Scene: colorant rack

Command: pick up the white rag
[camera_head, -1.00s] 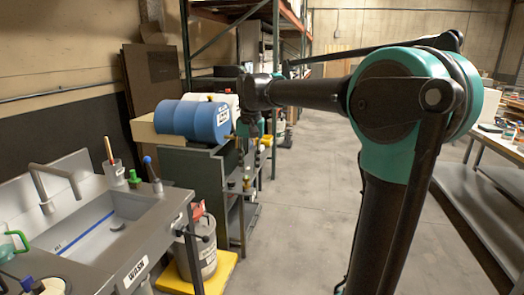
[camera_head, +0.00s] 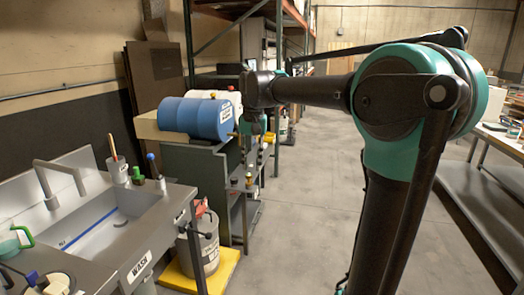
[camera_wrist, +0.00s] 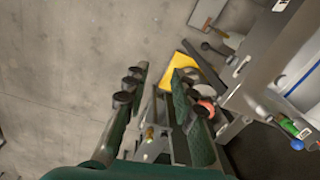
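I cannot make out a white rag in either view. My gripper (camera_wrist: 158,88) shows in the wrist view with its two green, dark-padded fingers spread apart, and I see nothing held between them. In the head view my arm reaches out to the left, and its end hangs in front of the blue drum and the rack, so the fingers are hard to make out there.
A steel wash sink (camera_head: 100,228) stands at the left. A blue drum (camera_head: 197,118) lies on a dark green rack (camera_head: 190,170). A grey bucket (camera_head: 203,245) stands on a yellow platform (camera_head: 222,268). A workbench (camera_head: 493,137) stands at the right. Open floor (camera_head: 310,200) lies between.

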